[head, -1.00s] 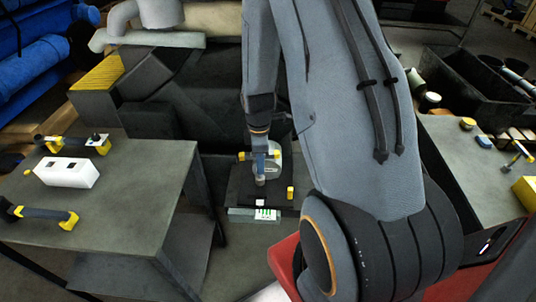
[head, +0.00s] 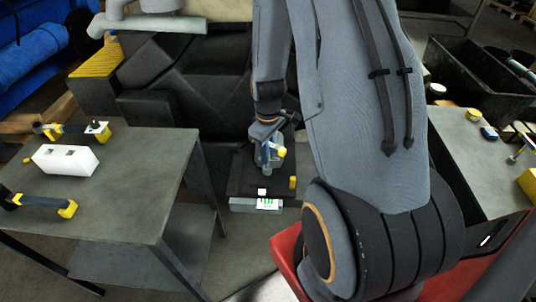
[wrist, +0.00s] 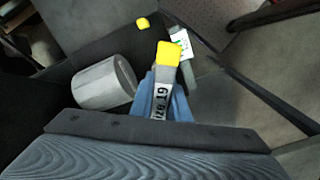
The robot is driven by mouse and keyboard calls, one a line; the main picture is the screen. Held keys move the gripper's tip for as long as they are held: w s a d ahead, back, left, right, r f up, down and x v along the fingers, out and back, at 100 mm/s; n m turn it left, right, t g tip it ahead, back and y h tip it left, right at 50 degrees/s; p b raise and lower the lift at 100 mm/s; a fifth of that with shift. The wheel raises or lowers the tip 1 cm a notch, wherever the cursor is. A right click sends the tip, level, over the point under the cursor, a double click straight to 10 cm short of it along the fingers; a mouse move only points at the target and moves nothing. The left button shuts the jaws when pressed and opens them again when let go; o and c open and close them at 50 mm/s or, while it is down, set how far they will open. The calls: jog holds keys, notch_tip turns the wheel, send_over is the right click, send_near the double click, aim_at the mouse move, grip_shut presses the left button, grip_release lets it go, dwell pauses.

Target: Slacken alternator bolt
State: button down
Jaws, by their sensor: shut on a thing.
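My gripper (head: 267,152) is shut on a grey tool with a yellow end (wrist: 168,55). In the wrist view the blue fingers lie on both sides of its dark-lettered shaft, and the yellow end points away from my wrist. In the head view the yellow end (head: 282,151) shows at the right of the fingers. A pale grey cylinder (wrist: 105,84), perhaps the alternator, lies just left of the fingers in the wrist view. In the head view it is mostly hidden behind the gripper. I cannot make out the bolt, nor whether the tool touches anything.
A small yellow piece (head: 293,182) and a white cube (head: 262,191) are by a grey block with a green-and-white label (head: 268,204). The left table (head: 135,205) bears yellow-ended tools (head: 75,131) and a white box (head: 65,160). A right bench (head: 460,150) holds small parts.

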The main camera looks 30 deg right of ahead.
aim_at(267, 167)
jog(key=m+b, duration=0.1)
jog(key=m, duration=0.2)
jog(key=f+m+b, duration=0.1)
jog(key=m, duration=0.2)
jog(key=shift+b, duration=0.3)
jog(key=m+b, duration=0.1)
jog(key=m, duration=0.2)
jog(key=f+m+b, duration=0.1)
jog(key=m+b, duration=0.1)
jog(key=m, duration=0.5)
jog(key=shift+f+m, duration=0.1)
jog(key=shift+m, duration=0.3)
jog(key=m, duration=0.4)
jog(key=f+m, duration=0.1)
jog(key=m, duration=0.1)
jog(key=shift+m+p, duration=0.35)
jog(key=shift+m, duration=0.05)
jog(key=shift+f+b, duration=0.85)
jog(key=shift+f, duration=0.75)
jog(key=shift+a+f, duration=0.1)
jog(key=shift+f, duration=0.05)
